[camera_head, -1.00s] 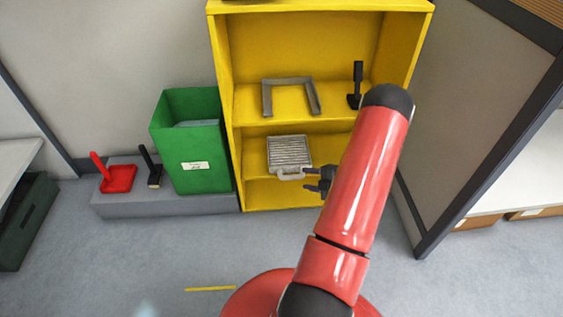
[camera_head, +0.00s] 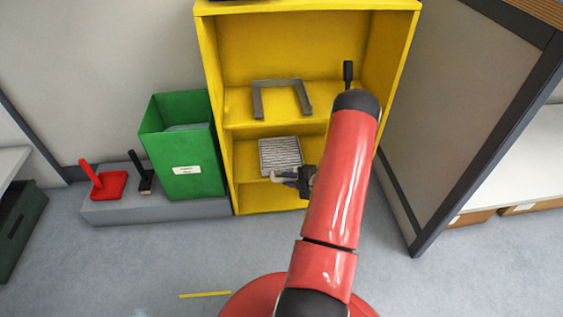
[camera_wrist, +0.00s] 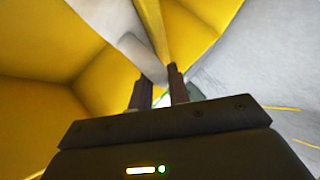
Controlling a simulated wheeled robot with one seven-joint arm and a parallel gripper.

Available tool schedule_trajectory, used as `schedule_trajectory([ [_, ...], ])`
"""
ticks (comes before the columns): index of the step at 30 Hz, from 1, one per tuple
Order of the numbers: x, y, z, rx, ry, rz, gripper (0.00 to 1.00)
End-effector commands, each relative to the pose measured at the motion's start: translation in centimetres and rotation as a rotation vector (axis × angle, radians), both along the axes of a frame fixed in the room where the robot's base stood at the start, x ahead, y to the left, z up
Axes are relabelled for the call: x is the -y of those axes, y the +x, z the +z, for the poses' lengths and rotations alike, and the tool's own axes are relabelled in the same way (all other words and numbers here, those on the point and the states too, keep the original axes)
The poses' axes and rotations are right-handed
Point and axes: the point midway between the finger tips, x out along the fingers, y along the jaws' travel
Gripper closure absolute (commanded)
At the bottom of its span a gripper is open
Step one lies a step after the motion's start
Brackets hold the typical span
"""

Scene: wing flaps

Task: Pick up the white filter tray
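The white filter tray (camera_head: 280,153), a light square with a ribbed grille, sits tilted on the lower shelf of the yellow shelf unit. Its front handle is mostly hidden by my gripper (camera_head: 283,178) in the head view. My gripper is at the tray's front edge, with its fingers pointing left. In the wrist view the two dark fingers (camera_wrist: 160,88) stand apart. A pale rounded bar, which looks like the tray handle (camera_wrist: 150,65), reaches the gap between the fingertips. I cannot tell whether they touch it.
The yellow shelf unit (camera_head: 212,75) has side walls close around the tray. A grey frame (camera_head: 281,86) and a black-handled tool (camera_head: 348,74) are on the shelf above. A green bin (camera_head: 183,150) stands left, beside a red dustpan (camera_head: 105,184). A grey partition (camera_head: 450,110) stands right.

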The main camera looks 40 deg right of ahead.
Motion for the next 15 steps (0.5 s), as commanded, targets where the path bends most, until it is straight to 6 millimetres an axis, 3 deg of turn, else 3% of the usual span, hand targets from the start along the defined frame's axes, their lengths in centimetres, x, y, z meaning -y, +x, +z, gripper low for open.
schedule_trajectory([
  [2, 0.0, 0.0, 0.0, 0.0, 0.0, 0.0, 1.0],
  [11, 0.0, 0.0, 0.2, 0.001, -0.001, 0.0, 1.0],
  [15, 0.1, 0.1, 1.9, 0.004, -0.004, 0.0, 1.0],
])
